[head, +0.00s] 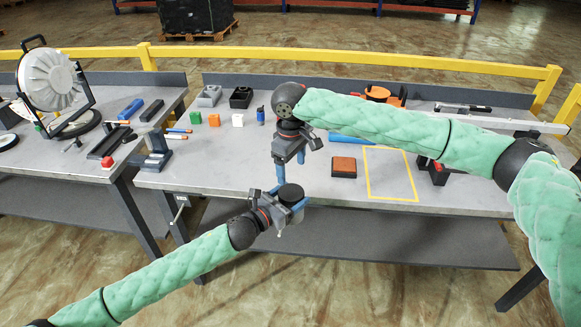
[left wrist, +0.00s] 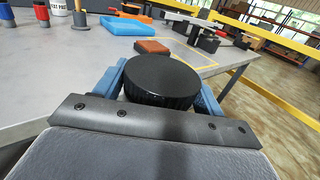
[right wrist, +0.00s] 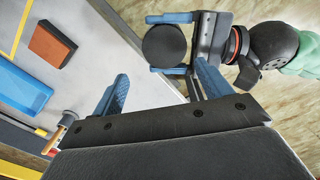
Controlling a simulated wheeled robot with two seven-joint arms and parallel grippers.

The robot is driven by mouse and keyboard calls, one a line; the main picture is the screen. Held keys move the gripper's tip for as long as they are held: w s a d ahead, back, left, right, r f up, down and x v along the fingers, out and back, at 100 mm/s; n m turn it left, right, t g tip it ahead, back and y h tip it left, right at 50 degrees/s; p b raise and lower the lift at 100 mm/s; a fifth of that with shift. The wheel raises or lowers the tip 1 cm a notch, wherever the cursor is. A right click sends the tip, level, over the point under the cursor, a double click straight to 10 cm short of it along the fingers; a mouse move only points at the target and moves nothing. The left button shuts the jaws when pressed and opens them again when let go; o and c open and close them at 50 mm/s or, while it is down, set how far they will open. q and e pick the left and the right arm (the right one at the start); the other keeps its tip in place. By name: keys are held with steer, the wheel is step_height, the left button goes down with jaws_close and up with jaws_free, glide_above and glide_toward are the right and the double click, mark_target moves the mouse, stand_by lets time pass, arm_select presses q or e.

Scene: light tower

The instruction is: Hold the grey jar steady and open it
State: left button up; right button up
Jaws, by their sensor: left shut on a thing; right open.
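The jar shows mainly as a round, dark ribbed lid (left wrist: 162,80) between my left fingers; its body is largely hidden. It also shows in the head view (head: 290,193), in front of the table's front edge. My left gripper (head: 286,206) is shut on the jar and holds it upright off the table. My right gripper (head: 290,166) is open and empty, pointing down just above and behind the jar. In the right wrist view the lid (right wrist: 164,46) lies beyond the gap between my right fingers, apart from them.
The grey table (head: 225,170) is close behind both grippers. A yellow rail (head: 350,60) runs behind. The floor in front is clear.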

mark_target(290, 192)
steer(key=m, duration=0.4)
steer(key=shift+s+a, duration=0.1)
steer(key=shift+s, duration=0.15)
steer(key=m, duration=0.4)
steer(key=shift+f, duration=4.05)
steer(key=shift+s, duration=0.1)
steer(key=c, duration=0.8)
steer(key=n, duration=1.3)
